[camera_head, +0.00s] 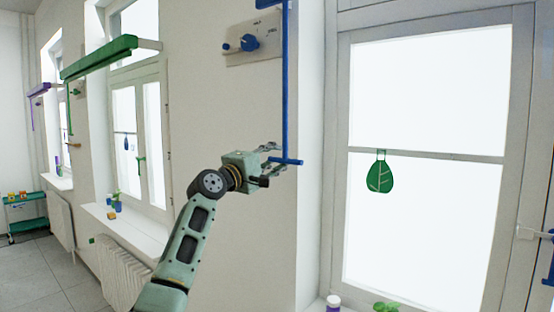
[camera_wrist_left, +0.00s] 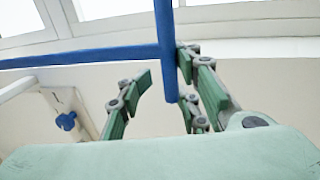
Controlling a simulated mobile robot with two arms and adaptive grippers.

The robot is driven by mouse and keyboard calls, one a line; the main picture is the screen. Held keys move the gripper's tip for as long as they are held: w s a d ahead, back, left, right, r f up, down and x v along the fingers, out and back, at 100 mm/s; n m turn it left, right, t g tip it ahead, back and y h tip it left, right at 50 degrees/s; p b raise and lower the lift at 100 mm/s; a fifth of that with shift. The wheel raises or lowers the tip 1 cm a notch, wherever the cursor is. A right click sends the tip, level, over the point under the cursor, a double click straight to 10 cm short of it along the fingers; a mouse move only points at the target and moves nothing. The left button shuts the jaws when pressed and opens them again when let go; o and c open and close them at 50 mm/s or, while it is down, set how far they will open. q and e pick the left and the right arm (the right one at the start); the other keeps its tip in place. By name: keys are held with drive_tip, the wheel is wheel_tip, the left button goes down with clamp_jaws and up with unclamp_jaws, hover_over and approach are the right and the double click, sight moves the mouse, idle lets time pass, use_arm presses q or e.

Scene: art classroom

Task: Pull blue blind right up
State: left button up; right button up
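The blue pull rod (camera_head: 285,80) hangs down along the wall from the top edge of the head view. It ends in a short blue crossbar (camera_head: 292,162). My left gripper (camera_head: 275,159) is at the rod's lower end, beside the wall. In the left wrist view the gripper (camera_wrist_left: 165,78) is open, with the blue crossbar (camera_wrist_left: 166,50) reaching between its fingers, closer to the right finger. The left finger stands apart from it. The long blue rod (camera_wrist_left: 90,56) runs across the same view. The blue blind's body is not clearly visible. My right gripper is not in view.
A wall panel with a blue knob (camera_head: 249,42) is left of the rod. A green blind (camera_head: 98,57) and a purple blind (camera_head: 41,89) hang farther left. A radiator (camera_head: 121,274) stands below.

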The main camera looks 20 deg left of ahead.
use_arm(q)
drive_tip(key=shift+s, duration=0.1)
drive_tip(key=shift+f, duration=0.15)
drive_tip(key=shift+s+a+f, duration=0.15)
drive_tip(key=shift+s+f, duration=0.05)
drive_tip(key=shift+s, duration=0.15)
drive_tip(key=v, duration=1.1)
drive_tip(key=shift+r, duration=0.3)
drive_tip(key=shift+s, duration=0.1)
